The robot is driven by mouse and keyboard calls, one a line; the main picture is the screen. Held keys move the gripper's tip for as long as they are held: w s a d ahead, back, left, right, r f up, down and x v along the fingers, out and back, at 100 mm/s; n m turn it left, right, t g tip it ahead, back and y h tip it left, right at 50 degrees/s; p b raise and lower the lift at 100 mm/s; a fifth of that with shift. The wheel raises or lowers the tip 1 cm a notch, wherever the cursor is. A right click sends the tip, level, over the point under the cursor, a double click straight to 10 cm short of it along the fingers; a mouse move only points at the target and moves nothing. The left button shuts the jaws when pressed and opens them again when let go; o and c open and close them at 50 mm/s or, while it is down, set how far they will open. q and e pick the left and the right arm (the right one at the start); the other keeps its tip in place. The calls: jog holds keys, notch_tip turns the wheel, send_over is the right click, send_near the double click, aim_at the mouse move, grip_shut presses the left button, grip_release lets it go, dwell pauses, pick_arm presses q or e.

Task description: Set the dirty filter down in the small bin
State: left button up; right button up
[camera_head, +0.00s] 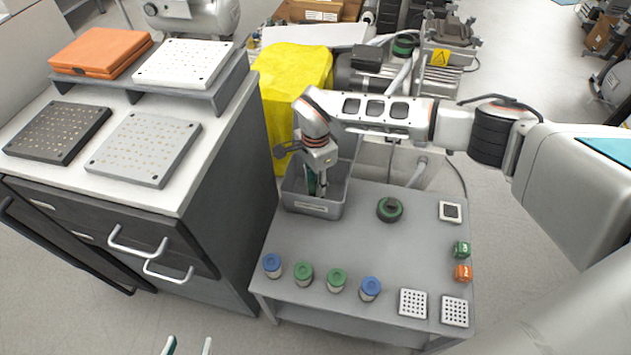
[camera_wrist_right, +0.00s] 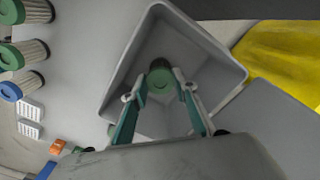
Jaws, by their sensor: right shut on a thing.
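The small bin (camera_head: 312,207) is a grey open box at the back left of the low grey table; its wall also shows in the right wrist view (camera_wrist_right: 215,42). My right gripper (camera_head: 318,187) points down into the bin's opening. In the right wrist view, my right gripper (camera_wrist_right: 162,86) is shut on the dirty filter (camera_wrist_right: 162,78), whose round green end shows between the fingertips inside the bin's outline. I cannot tell whether the filter touches the bin floor. My left gripper (camera_head: 188,346) shows only its two parted fingertips at the bottom edge, empty.
Several blue- and green-capped filters (camera_head: 303,273) stand along the table's front. A round green-black part (camera_head: 389,209) lies right of the bin. A dark cabinet (camera_head: 225,215) stands close on the left, and a yellow-covered object (camera_head: 290,75) behind the bin.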

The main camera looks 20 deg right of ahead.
jog(key=shift+f, duration=0.1)
dwell(0.5)
jog(key=o, duration=1.2)
jog(key=o, duration=0.4)
jog(key=shift+o, duration=0.2)
